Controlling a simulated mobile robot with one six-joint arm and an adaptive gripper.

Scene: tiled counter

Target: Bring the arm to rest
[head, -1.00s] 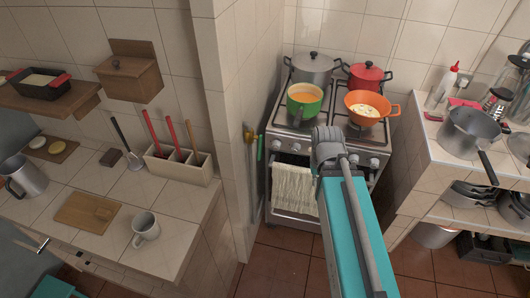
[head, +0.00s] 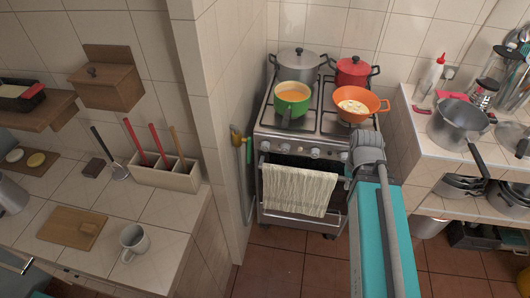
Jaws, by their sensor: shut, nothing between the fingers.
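My arm shows in the head view as a teal link (head: 376,240) with a grey joint (head: 367,153) at its far end. It rises from the bottom edge, right of centre, and its joint overlaps the front right of the stove in the picture. My gripper is not seen; it is outside the view or hidden behind the arm.
The stove (head: 284,133) bears a green pot (head: 291,106), an orange pan (head: 358,101) and lidded grey and red pots. A towel (head: 298,190) hangs on its front. Counters flank it, with a mug (head: 134,241) left and a saucepan (head: 459,123) right. Tiled floor between is clear.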

